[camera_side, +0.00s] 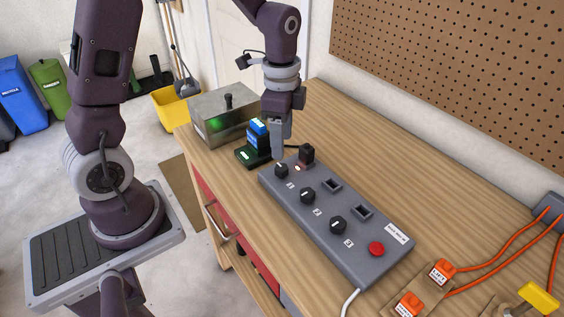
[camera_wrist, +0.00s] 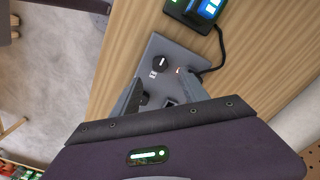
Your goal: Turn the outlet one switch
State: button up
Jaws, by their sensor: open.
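The grey power strip (camera_side: 345,245) lies on the wooden bench with three round black knobs in a row, labelled 1, 2 and 3. The outlet one switch (camera_side: 281,170) is the knob at the far end, also seen in the wrist view (camera_wrist: 160,63) with a white pointer mark. A black plug (camera_side: 306,154) sits beside it, with a small reddish light near its base. My gripper (camera_side: 279,155) points down just above and behind the outlet one switch, apart from it. In the wrist view my gripper (camera_wrist: 158,90) is open and empty, with the knob beyond its fingertips.
A battery charger with a blue battery (camera_side: 257,134) and a metal box (camera_side: 224,120) stand behind the strip. The knobs for outlets two (camera_side: 307,195) and three (camera_side: 338,225) and a red button (camera_side: 376,248) are nearer. Orange plugs (camera_side: 440,271) lie at the front right.

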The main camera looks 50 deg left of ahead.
aim_at(282, 167)
notch_tip(282, 167, down, 8)
jog(key=shift+r, duration=0.2)
grip_shut()
